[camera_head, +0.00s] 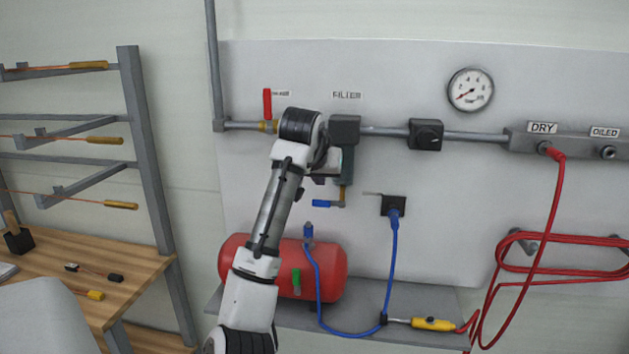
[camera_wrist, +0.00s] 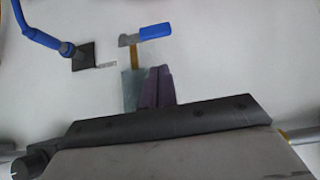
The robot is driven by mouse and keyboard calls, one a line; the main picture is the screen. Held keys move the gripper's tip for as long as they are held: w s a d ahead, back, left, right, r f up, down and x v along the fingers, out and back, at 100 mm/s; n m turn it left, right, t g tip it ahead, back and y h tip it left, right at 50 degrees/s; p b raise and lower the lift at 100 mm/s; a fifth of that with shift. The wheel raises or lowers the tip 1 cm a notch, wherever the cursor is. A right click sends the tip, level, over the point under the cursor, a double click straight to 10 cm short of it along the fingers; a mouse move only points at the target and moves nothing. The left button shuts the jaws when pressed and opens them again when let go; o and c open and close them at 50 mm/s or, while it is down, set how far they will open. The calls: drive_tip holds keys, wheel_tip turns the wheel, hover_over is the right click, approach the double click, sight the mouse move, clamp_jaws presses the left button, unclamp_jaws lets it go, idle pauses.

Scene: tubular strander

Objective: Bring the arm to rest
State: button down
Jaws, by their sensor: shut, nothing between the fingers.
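My arm rises across the middle of the head view. Its wrist bends over in front of the panel. My gripper (camera_head: 322,177) is beside the grey-green filter bowl (camera_head: 347,165), at its left. The wrist view is upside down relative to the head view; there my gripper (camera_wrist: 159,72) shows as shut, dark purplish fingers with nothing visible between them. They overlap the edge of the filter bowl (camera_wrist: 131,88); I cannot tell whether they touch it. The blue-handled drain valve (camera_head: 325,203) is under the bowl; its handle also shows in the wrist view (camera_wrist: 155,32).
A red ball valve (camera_head: 267,103), black regulator (camera_head: 425,134) and gauge (camera_head: 470,89) are on the panel. A red tank (camera_head: 330,268) stands behind my forearm. A blue hose (camera_head: 392,260) and red hose (camera_head: 557,210) hang at right. A wooden bench (camera_head: 60,262) is at left.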

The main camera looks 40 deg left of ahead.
drive_tip(key=b+v, duration=0.2)
drive_tip(key=v, duration=0.7)
drive_tip(key=shift+d, duration=0.2)
